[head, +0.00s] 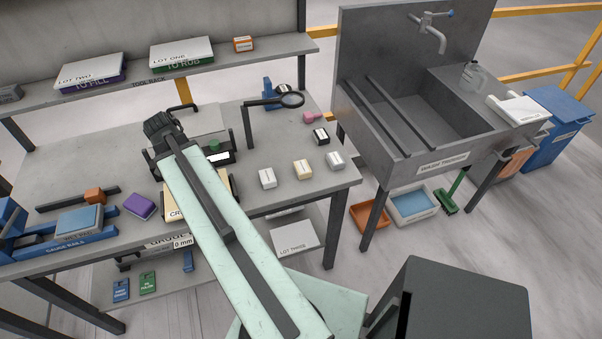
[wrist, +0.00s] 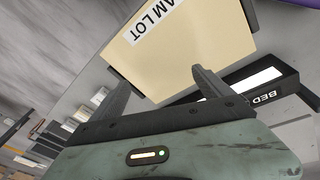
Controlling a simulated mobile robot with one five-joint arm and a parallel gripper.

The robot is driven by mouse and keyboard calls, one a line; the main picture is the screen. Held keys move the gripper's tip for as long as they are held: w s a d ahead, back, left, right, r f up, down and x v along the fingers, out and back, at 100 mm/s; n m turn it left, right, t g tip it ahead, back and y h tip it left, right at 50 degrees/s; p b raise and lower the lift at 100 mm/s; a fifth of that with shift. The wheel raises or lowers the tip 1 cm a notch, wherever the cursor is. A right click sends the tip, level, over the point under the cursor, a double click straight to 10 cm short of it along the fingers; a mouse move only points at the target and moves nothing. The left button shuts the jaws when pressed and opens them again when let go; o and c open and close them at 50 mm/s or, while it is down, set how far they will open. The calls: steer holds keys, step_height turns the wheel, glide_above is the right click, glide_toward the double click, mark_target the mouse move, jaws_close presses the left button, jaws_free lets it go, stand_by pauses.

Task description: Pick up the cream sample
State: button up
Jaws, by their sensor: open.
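The cream sample is most likely the small cream block (head: 303,169) on the right part of the stone bench. It sits between a white block (head: 267,178) and a pale grey-white block (head: 335,160). My gripper (wrist: 163,85) is open, its two dark fingers apart, with nothing held. In the wrist view it faces a larger cream box labelled "...AM LOT" (wrist: 190,45); whether the fingers touch it I cannot tell. That box shows partly behind my arm in the head view (head: 172,206). Small pale blocks (wrist: 85,111) appear left of my gripper, too small to tell apart.
A magnifier on a stand (head: 291,100) rises behind the small blocks. A dark-topped block (head: 321,136) and a pink item (head: 313,118) lie nearby. A black fixture labelled "BED" (wrist: 258,92) is beside the cream box. A sink (head: 420,110) stands right of the bench.

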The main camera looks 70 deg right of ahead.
steer(key=s+d+m+g, duration=0.1)
steer(key=s+d+m, duration=0.6)
steer(key=s+d, duration=0.65)
steer(key=m+g+b, duration=0.1)
steer(key=m, duration=0.5)
glide_toward(302, 167)
steer(key=f, duration=0.1)
steer(key=shift+h, duration=0.3)
steer(key=b+x, duration=0.8)
steer(key=shift+f, duration=0.35)
steer(key=shift+s+r, duration=0.1)
steer(key=shift+r, duration=0.1)
steer(key=c, duration=1.7)
